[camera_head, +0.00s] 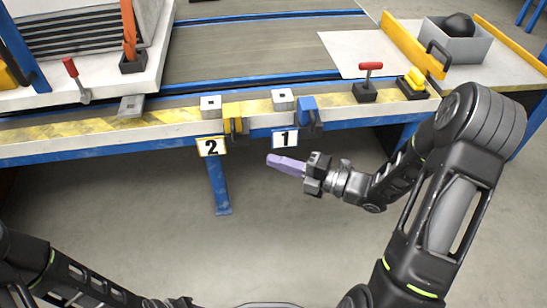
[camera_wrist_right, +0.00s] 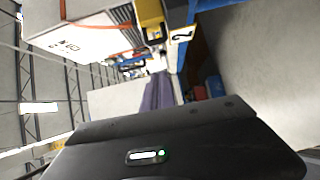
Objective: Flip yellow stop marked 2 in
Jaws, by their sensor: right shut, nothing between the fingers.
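The yellow stop (camera_head: 232,120) sits at the front edge of the striped table rail, beside a pale block with a hole (camera_head: 210,106) and just above the label 2 (camera_head: 211,147). In the right wrist view, the yellow stop (camera_wrist_right: 152,20) is at the top, next to its label 2 (camera_wrist_right: 182,34). My right gripper (camera_head: 270,159) has purple fingers, shut and empty, pointing left in front of the table, below label 1 and apart from the stop. Its fingers also show in the right wrist view (camera_wrist_right: 158,92). My left arm shows at the bottom left; its fingers are out of frame.
A blue stop (camera_head: 308,114) sits beside another block above label 1 (camera_head: 285,139). A red-handled lever (camera_head: 369,80) and a grey bin (camera_head: 450,45) stand to the right. A blue table leg (camera_head: 217,185) is below label 2. The floor in front is clear.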

